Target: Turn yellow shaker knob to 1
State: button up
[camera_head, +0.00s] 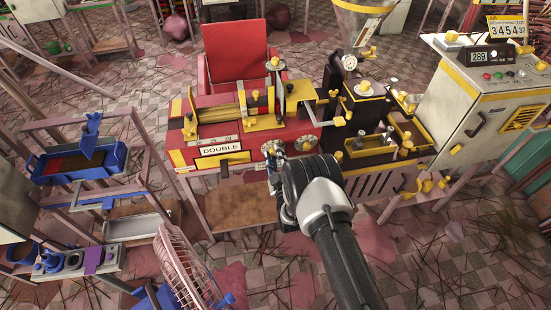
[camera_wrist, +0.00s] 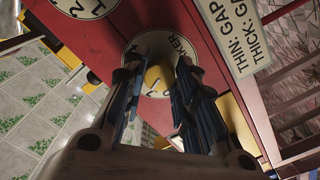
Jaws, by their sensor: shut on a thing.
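The yellow shaker knob (camera_wrist: 154,79) sits at the middle of a round white dial (camera_wrist: 150,48) on the red machine front. The dial bears black lettering ending in "KER" and digits, partly covered by my fingers. My gripper (camera_wrist: 158,73) has one finger on each side of the knob and is shut on it. Which digit the knob points at is not clear. In the head view my gripper (camera_head: 274,150) is at the front of the red and yellow machine (camera_head: 240,140), right of the "DOUBLE" label (camera_head: 221,149). The knob is hidden there.
A second white dial (camera_wrist: 85,5) is at the top left of the wrist view. A "THIN GAP / THICK GAP" label (camera_wrist: 232,35) is to the right. A grey cabinet (camera_head: 490,100) stands right of the machine. A pink wire basket (camera_head: 180,262) and blue-trimmed rack (camera_head: 80,165) are at left.

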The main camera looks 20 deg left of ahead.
jog(key=shift+n+b, duration=0.35)
jog(key=shift+n, duration=0.85)
jog(key=o, duration=1)
jog(key=shift+o, duration=0.2)
jog(key=v, duration=1.2)
